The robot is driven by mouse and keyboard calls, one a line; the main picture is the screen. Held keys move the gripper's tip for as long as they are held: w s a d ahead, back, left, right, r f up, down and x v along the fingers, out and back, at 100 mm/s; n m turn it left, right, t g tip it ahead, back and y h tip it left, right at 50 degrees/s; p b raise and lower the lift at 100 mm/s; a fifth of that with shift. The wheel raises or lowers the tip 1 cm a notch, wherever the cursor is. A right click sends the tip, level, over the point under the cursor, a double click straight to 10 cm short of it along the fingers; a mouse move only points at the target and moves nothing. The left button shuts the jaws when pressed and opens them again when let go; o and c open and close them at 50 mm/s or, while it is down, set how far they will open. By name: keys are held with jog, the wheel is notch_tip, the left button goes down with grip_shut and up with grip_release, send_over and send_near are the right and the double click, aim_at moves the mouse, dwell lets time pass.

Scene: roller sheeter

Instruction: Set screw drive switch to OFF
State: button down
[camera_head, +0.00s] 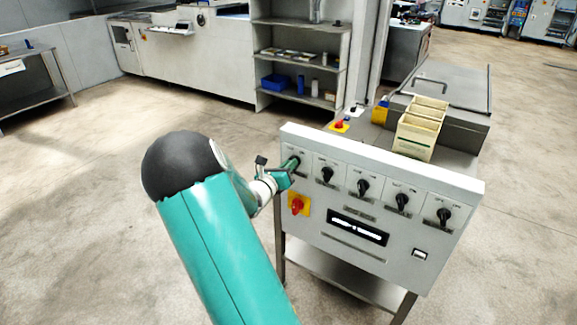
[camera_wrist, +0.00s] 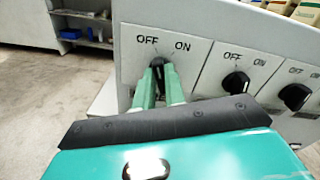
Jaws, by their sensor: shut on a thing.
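A pale grey control panel (camera_head: 375,215) carries a row of several black rotary switches. The leftmost switch (camera_wrist: 157,61) has OFF at its upper left and ON at its upper right in the wrist view. My gripper (camera_wrist: 158,74) is shut on this switch, one green finger on either side. In the head view my gripper (camera_head: 291,166) reaches the panel's upper left corner and mostly covers the switch. The switch's exact pointing direction is hard to tell between the fingers. Its name label is not readable, so I cannot tell which switch is the screw drive one.
The neighbouring black switch (camera_wrist: 235,82) is close to the right. A red knob on a yellow plate (camera_head: 298,205) sits just below my gripper. A dark display (camera_head: 358,227) is lower on the panel. Wooden boxes (camera_head: 419,132) stand behind it. Open floor lies left.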

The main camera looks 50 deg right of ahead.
dwell(0.3)
jog(key=c, duration=1.5)
grip_release()
jog(key=shift+o, duration=0.2)
jog(key=shift+a, duration=0.1)
jog(key=s+a, duration=0.1)
jog(key=a, duration=1.2)
jog(key=shift+a, duration=0.3)
jog(key=shift+s, duration=0.2)
